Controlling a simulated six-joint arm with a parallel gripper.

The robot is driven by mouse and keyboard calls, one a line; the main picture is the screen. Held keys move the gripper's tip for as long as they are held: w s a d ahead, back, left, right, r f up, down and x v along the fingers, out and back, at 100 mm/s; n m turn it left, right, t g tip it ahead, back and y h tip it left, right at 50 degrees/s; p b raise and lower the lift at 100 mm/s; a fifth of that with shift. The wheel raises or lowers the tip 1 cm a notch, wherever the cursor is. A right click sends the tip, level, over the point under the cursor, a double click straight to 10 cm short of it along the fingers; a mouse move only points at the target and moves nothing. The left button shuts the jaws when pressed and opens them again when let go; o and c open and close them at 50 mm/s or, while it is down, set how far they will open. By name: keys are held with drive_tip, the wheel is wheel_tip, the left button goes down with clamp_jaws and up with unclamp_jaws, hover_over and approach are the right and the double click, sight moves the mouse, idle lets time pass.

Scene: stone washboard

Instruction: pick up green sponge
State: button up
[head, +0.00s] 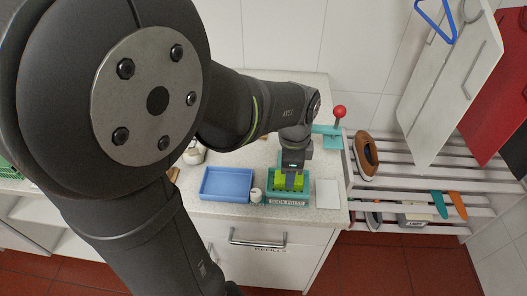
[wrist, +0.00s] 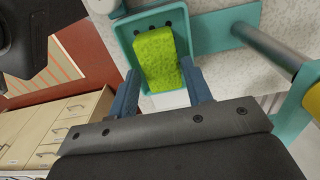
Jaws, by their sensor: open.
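The green sponge (wrist: 158,62) is a yellow-green block lying in a teal tray (wrist: 128,38) in the wrist view. In the head view the sponge (head: 290,181) shows in the teal holder (head: 272,199) with lettering on its front, on the stone counter. My gripper (wrist: 160,82) is open, with one blue finger on each side of the sponge's near end. In the head view my gripper (head: 291,172) is over the holder and hides part of the sponge. I cannot tell whether the fingers touch the sponge.
A blue tray (head: 227,184) and a small pale jar (head: 256,195) stand left of the holder. A teal stand with a red ball (head: 339,112) rises behind. A slatted rack (head: 400,187) with shoes is at right.

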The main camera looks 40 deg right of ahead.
drive_tip(key=shift+f, duration=1.4)
drive_tip(key=c, duration=0.7)
drive_tip(key=shift+r, duration=0.1)
